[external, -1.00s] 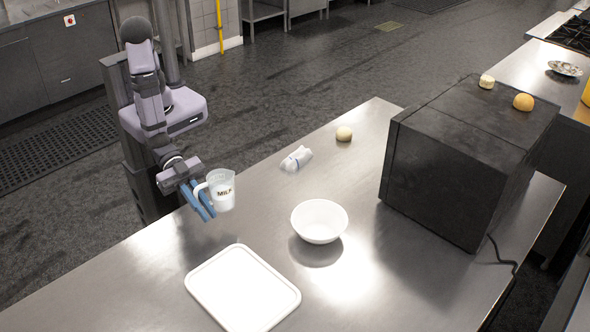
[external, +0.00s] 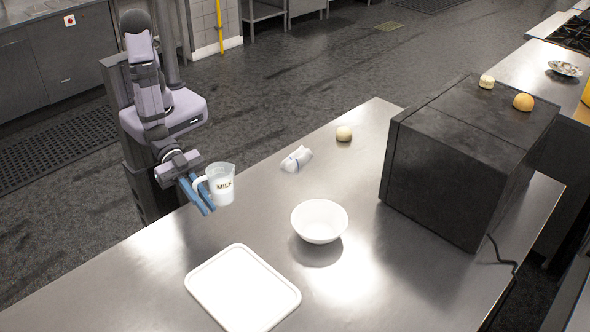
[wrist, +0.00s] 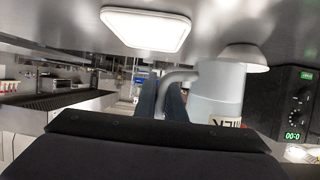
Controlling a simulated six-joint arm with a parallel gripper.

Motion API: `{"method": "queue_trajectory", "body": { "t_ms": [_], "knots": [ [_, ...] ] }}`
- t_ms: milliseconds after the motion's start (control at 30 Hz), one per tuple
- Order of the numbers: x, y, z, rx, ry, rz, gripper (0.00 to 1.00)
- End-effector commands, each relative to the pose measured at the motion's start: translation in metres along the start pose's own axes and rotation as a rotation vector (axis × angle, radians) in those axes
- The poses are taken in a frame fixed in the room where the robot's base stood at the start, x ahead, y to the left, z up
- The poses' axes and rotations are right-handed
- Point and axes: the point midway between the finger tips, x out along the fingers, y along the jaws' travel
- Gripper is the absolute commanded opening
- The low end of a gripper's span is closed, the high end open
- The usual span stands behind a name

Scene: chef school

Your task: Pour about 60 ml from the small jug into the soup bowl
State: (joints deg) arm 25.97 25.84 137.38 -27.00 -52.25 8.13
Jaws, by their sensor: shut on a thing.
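The small jug (external: 222,186), whitish and marked MILK, is held above the steel worktop near its left edge. My gripper (external: 200,190) has blue fingers shut on the jug's handle. In the external view the jug looks about upright. The wrist view also shows the jug (wrist: 215,95), its handle between the blue fingers (wrist: 168,98); that picture is upside down. The white soup bowl (external: 319,221) stands on the worktop to the right of the jug and apart from it. The bowl's inside looks white, and I cannot tell whether it holds liquid.
A white tray (external: 242,290) lies in front of the bowl. A crumpled white cloth-like thing (external: 297,159) and a round bun-like thing (external: 344,133) lie behind it. A large black oven-like box (external: 455,160) stands at the right. The worktop around the bowl is clear.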

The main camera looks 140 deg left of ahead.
Motion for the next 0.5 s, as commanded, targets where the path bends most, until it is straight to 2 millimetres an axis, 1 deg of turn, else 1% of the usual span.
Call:
{"method": "queue_trajectory", "body": {
  "t_ms": [167,267,500],
  "knots": [
    [0.018,-0.001,0.007,-0.003,0.001,-0.006,0.0],
    [0.034,-0.002,0.011,-0.006,-0.001,-0.012,0.0],
    [0.079,-0.007,0.019,-0.012,-0.005,-0.021,0.0]
  ]
}}
